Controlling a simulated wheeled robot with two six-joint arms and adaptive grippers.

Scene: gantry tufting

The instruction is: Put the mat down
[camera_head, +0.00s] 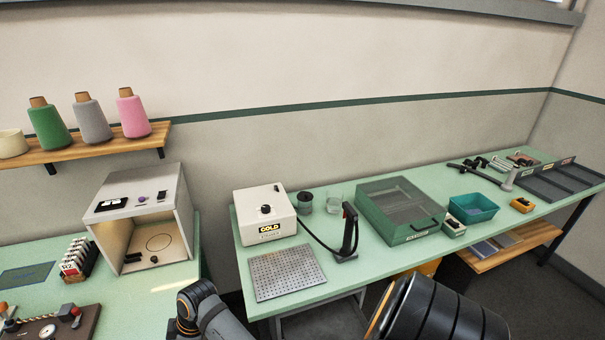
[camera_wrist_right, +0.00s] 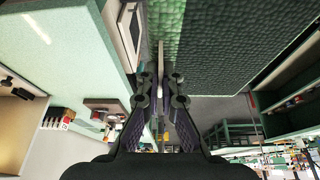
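The mat (camera_wrist_right: 232,48) fills the upper right of the right wrist view. It is a bumpy textured sheet, with a bright green band on its left and dark grey-green over the rest. My right gripper (camera_wrist_right: 160,82) is in the same view, its fingers close together on a thin pale edge at the mat's left side. The mat's far end runs out of the picture. The head view shows neither the mat nor my right gripper. My left gripper is in neither view; only arm links show at the bottom of the head view.
The green bench (camera_head: 338,283) carries a perforated plate (camera_head: 286,272), a white GOLD box (camera_head: 264,216), a black corded handle tool (camera_head: 347,236), a lidded green box (camera_head: 401,212) and a teal bin (camera_head: 473,208). An open-fronted grey box (camera_head: 143,214) stands on the left bench.

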